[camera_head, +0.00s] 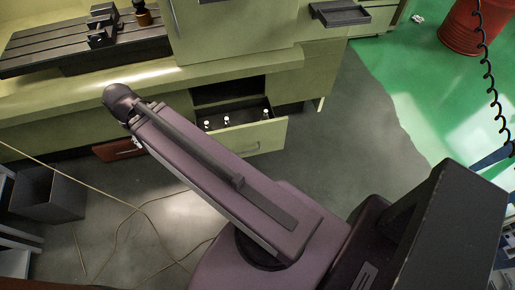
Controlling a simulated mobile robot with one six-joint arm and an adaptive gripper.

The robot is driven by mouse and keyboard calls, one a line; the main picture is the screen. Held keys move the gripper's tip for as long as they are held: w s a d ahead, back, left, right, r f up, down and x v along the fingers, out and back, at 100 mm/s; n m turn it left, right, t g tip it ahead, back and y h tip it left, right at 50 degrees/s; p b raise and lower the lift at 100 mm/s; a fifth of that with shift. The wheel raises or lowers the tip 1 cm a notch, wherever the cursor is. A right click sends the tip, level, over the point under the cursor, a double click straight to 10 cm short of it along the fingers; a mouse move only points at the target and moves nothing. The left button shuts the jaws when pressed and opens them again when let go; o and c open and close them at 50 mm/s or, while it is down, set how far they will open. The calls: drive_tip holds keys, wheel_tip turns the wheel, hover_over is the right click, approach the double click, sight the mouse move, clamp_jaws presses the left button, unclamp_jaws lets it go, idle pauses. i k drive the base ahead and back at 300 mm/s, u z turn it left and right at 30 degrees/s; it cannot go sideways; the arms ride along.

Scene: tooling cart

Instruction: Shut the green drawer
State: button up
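The green drawer (262,139) stands pulled out from the low part of the pale green machine cabinet, right of my arm. Its front panel is pale yellow-green with a small handle. Several small items with white tops stand in its dark inside, and a dark opening shows behind it. My arm crosses the picture from the lower right to the upper left and hides the drawer's left part. My gripper does not show; only arm links and a dark rounded joint at the far end are visible.
A reddish-brown panel (118,147) sticks out low on the left of my arm. A dark box (47,194) and loose cables lie on the grey floor at left. A red drum (461,28) stands far right on green floor. Grey floor right of the drawer is clear.

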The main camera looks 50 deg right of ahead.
sight(249, 136)
drive_tip(key=u, duration=0.5)
drive_tip(key=k, duration=0.15)
drive_tip(key=z, duration=1.6)
drive_tip(key=i, duration=0.5)
drive_tip(key=u, duration=0.5)
